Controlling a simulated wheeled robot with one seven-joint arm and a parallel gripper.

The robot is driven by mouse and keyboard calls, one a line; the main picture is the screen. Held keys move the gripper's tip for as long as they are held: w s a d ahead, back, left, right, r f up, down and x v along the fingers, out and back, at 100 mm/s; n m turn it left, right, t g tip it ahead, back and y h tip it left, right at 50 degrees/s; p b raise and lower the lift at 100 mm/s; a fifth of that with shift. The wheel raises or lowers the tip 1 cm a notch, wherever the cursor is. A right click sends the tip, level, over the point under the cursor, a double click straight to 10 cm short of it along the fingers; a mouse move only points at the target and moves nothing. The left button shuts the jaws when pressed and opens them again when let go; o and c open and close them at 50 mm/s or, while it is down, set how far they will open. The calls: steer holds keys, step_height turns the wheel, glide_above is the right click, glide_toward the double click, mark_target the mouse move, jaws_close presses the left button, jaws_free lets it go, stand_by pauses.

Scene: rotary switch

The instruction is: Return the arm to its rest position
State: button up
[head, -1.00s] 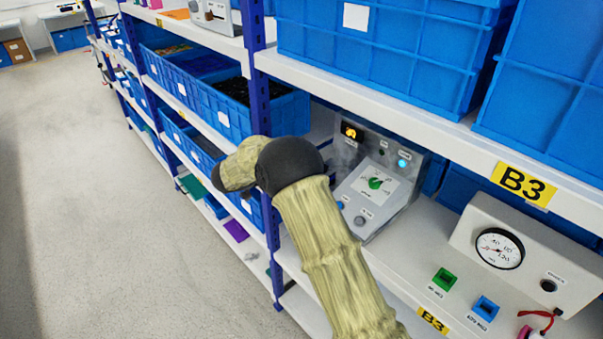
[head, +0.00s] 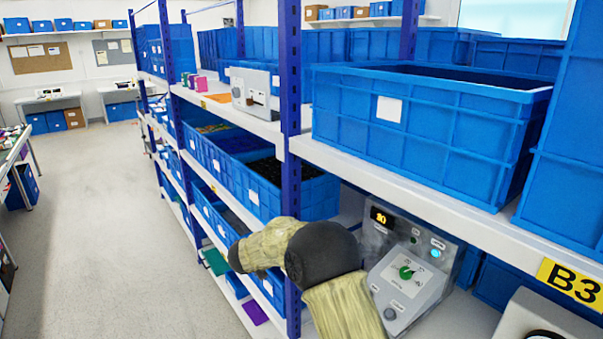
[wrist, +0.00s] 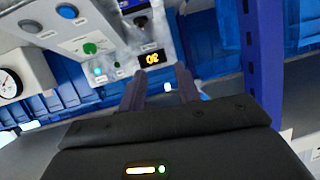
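My arm, in a tan sleeve with a black joint (head: 322,258), reaches from the bottom of the head view to the front of the shelving. In the wrist view the two fingers of my gripper (wrist: 160,74) are apart with nothing between them. The grey switch unit (head: 440,276) stands on the shelf to the right of my arm. Its green rotary knob (head: 406,272) also shows in the wrist view (wrist: 90,48), apart from my fingers. An orange display (head: 380,217) and a cyan light (head: 436,253) are lit on the unit. My fingertips are hidden in the head view.
A blue shelf post (head: 291,130) stands close beside my arm. Blue bins (head: 425,120) fill the shelf above. A gauge box (wrist: 22,80) shows in the wrist view. The aisle floor (head: 110,230) at left is clear.

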steer(key=s+d+r+n+t+y, duration=0.2)
steer(key=d+r+n+t+y, duration=0.1)
steer(key=r+n+y, duration=0.4)
steer(key=s+d+f+n+g+y, duration=0.1)
steer(key=s+d+f+g, duration=0.2)
steer(key=s, duration=0.7)
steer(key=s+d+f+n+g+y, duration=0.1)
steer(key=s+d+f+g, duration=0.2)
steer(key=s, duration=0.8)
steer(key=s+d+f+n+g+y, duration=0.1)
steer(key=s+d+f+g, duration=0.3)
steer(key=s, duration=0.6)
steer(key=shift+s+d+f, duration=0.2)
steer(key=shift+d+f, duration=0.3)
steer(key=shift+f, duration=0.3)
